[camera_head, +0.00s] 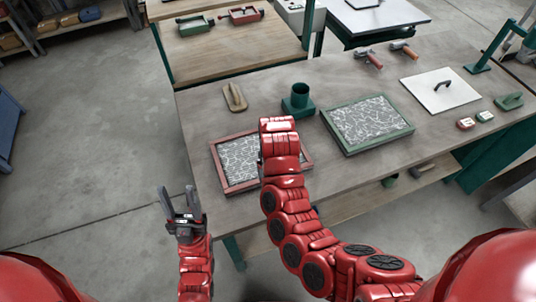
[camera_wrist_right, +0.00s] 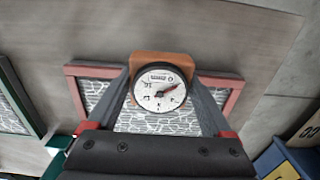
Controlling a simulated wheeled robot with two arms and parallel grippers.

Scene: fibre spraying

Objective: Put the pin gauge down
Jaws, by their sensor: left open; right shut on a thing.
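The pin gauge (camera_wrist_right: 161,89) has a round white dial with a dark rim and a red needle. It shows in the right wrist view, between the fingers of my right gripper (camera_wrist_right: 165,98), which is shut on it. An orange-brown piece shows behind the dial; I cannot tell how it joins. The gauge appears over the red-framed tray (camera_wrist_right: 234,82) of grey patterned material. In the head view my right wrist hides the gauge and covers part of this tray (camera_head: 219,165). My left gripper (camera_head: 178,192) is open and empty, left of the table.
A green-framed tray (camera_head: 352,147) lies right of the red one on the table (camera_head: 290,78). A green pot (camera_head: 298,103) and a wooden float (camera_head: 234,97) stand behind the trays. A white board (camera_head: 425,92) lies further right. The table's left rear corner is clear.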

